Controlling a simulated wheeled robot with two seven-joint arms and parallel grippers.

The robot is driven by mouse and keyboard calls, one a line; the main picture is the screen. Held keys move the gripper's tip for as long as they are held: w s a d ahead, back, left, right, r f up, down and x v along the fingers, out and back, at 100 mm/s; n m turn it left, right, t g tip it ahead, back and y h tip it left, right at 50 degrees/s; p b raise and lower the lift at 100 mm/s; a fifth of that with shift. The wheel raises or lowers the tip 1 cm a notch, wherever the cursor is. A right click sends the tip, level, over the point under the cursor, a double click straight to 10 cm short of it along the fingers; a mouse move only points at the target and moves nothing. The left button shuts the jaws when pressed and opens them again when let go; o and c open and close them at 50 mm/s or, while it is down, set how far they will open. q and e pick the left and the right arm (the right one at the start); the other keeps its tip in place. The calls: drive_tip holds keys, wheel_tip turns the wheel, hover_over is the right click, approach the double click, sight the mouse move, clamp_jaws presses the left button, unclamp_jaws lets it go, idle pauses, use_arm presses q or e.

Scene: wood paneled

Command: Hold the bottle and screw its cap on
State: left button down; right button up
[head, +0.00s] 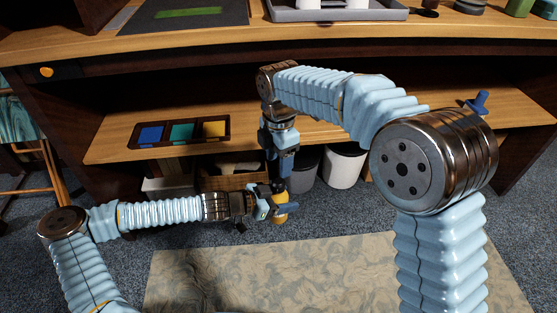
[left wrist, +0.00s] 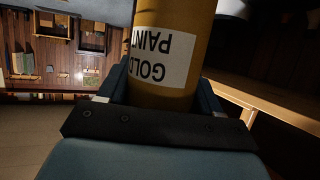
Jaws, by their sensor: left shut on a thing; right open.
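The bottle (head: 281,215) is a yellow-gold cylinder near the middle of the head view. It also shows close up in the left wrist view (left wrist: 176,28), with a white label reading "GOLD PAINT" upside down in the picture. My left gripper (head: 273,209) is shut on the bottle from the left and holds it in the air above the floor. My right gripper (head: 280,185) points down, open, directly over the bottle's top. The cap cannot be made out; the bottle's top is hidden by my right gripper.
A wooden desk with a lower shelf (head: 108,147) stands behind. On the shelf are a tray of blue, green and yellow squares (head: 180,132) and a small blue object (head: 479,101). Below are a basket (head: 225,181) and a white bin (head: 343,168). A patterned rug (head: 330,270) covers the floor in front.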

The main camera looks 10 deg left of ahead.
sight(278, 181)
drive_tip(key=shift+f, duration=0.15)
drive_tip(key=shift+f, duration=3.9)
drive_tip(key=shift+c, duration=0.4)
drive_tip(key=c, duration=1)
drive_tip(key=m, duration=0.3)
clamp_jaws()
drive_tip(key=o, duration=1.1)
unclamp_jaws()
drive_tip(key=shift+o, duration=0.2)
